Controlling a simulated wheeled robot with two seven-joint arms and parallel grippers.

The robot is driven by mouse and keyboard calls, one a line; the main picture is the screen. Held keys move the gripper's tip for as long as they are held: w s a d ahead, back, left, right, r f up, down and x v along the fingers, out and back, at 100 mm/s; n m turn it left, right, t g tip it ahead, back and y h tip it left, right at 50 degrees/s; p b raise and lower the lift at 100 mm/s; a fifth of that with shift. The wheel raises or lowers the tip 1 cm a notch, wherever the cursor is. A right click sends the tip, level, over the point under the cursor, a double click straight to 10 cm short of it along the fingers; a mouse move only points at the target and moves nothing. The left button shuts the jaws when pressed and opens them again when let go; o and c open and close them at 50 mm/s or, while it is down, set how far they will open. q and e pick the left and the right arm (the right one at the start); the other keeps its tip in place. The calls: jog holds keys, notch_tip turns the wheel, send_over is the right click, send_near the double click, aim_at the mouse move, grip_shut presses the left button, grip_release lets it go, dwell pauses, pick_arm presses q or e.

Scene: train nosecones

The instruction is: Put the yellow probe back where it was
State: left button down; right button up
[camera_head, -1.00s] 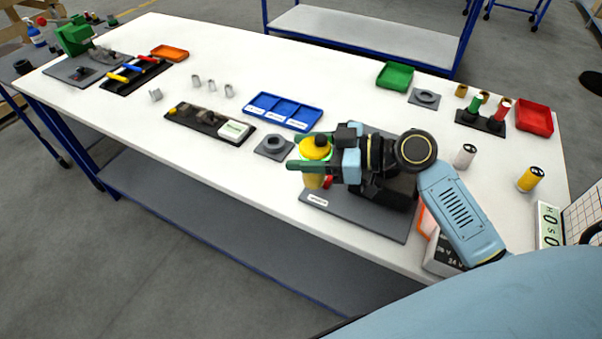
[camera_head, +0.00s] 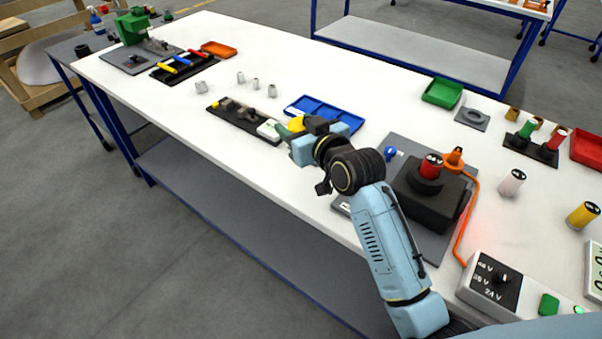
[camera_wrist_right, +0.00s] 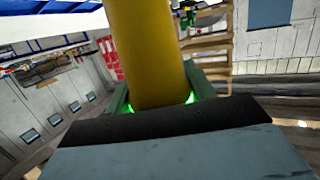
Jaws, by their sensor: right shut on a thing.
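The yellow probe (camera_head: 296,124) is a yellow cylinder, mostly hidden behind my right gripper in the head view. It fills the upper middle of the right wrist view (camera_wrist_right: 148,50), standing between the fingers. My right gripper (camera_head: 291,133) is shut on it, near the right end of a long black tray (camera_head: 232,118) and in front of a blue tray. I cannot tell how high the probe is above the table. My left gripper is not in view.
A grey plate (camera_head: 404,149) carries a black block (camera_head: 421,200) with a red-topped cylinder, right of my arm. An orange cable (camera_head: 468,215) runs to a voltage box (camera_head: 491,285). A blue tray (camera_head: 345,119) lies behind the gripper. Another yellow cylinder (camera_head: 582,215) stands far right.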

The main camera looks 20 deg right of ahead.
notch_tip(320, 180, down, 9)
jog(key=shift+r+b, duration=0.2)
jog(key=shift+b, duration=0.65)
jog(key=shift+r, duration=0.1)
jog(key=o, duration=1.1)
jog(key=shift+s, duration=0.15)
jog(key=p+v, duration=0.1)
jog(key=v, duration=1.1)
jog(key=shift+d+p, duration=0.1)
jog(key=shift+p, duration=0.2)
